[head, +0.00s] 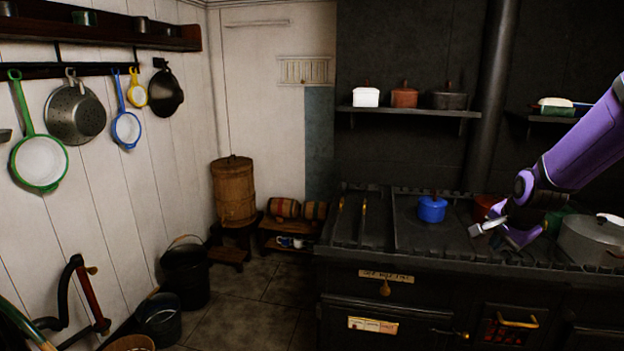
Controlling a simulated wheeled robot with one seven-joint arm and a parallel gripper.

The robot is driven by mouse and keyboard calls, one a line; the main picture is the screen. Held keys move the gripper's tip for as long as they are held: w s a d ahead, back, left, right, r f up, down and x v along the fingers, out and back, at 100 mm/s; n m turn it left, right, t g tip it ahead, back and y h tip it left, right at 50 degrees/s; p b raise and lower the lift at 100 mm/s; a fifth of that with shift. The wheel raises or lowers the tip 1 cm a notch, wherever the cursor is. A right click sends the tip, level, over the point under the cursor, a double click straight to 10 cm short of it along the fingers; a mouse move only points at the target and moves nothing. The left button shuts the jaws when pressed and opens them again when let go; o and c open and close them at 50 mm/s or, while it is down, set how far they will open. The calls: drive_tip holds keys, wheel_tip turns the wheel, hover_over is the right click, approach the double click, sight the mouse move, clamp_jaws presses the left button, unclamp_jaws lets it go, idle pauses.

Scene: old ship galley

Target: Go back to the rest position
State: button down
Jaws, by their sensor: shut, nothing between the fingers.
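My gripper (490,229) is at the right of the head view, low over the black stove (445,239). It is shut and empty. My purple arm reaches in from the right edge. The gripper is to the right of a small blue pot (432,209) and apart from it. A red pot (486,205) stands behind the gripper and is partly hidden by it. A green pot (557,219) is partly hidden behind my wrist.
A large grey pot (590,241) stands close right of my wrist. The stove's railed front edge and vertical flue pipe (490,95) are obstacles. A shelf (408,110) with several pots is above. Buckets (185,275) stand at left. The floor (245,305) before the stove is clear.

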drive_tip(key=s+a+r+n, duration=0.4)
drive_tip(key=s+a+r, duration=0.25)
drive_tip(key=r, duration=0.25)
drive_tip(key=s+a+r+n, duration=0.2)
drive_tip(key=s+r+n, duration=0.1)
drive_tip(key=s, duration=0.4)
drive_tip(key=s+a+r+n, duration=0.2)
drive_tip(key=s+r+n, duration=0.1)
drive_tip(key=s, duration=0.5)
drive_tip(key=s+a+r+n, duration=0.2)
drive_tip(key=s+n, duration=0.1)
drive_tip(key=s, duration=0.5)
drive_tip(key=shift+s+r, duration=0.2)
drive_tip(key=shift+r, duration=0.2)
